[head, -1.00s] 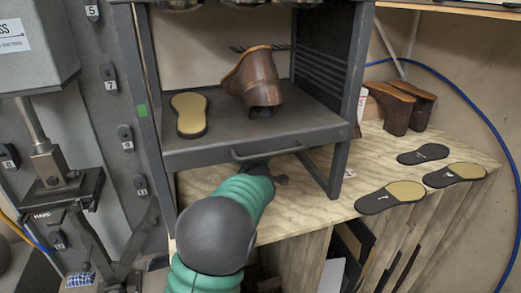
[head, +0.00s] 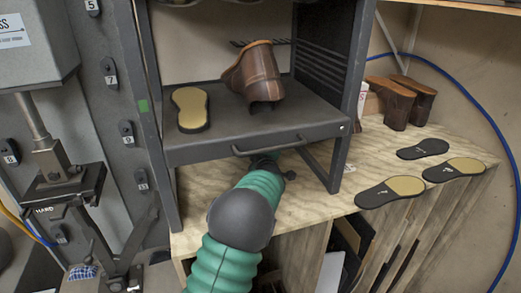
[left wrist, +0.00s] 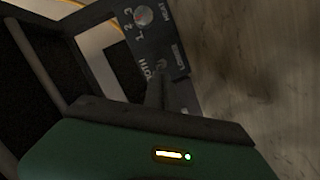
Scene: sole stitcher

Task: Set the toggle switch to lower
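A dark control panel (left wrist: 178,82) shows in the left wrist view, with a round dial (left wrist: 143,15) marked 1, 2, 3 and HEAT. Below the dial is a label reading BOTH and a small dark toggle switch (left wrist: 162,65); its lever position is too dark to read. My left gripper (left wrist: 156,90) shows as one narrow dark shape just below the switch; whether they touch is unclear. In the head view my green arm reaches from the bottom under the metal shelf, which hides most of the hand. My right gripper is out of view.
The metal shelf (head: 225,140) with a front handle holds a brown shoe (head: 257,75) and a tan sole (head: 190,107). Its legs stand beside my arm. On the wooden bench (head: 300,212) at right lie several soles and brown shoe forms (head: 400,103). A grey machine (head: 40,40) stands left.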

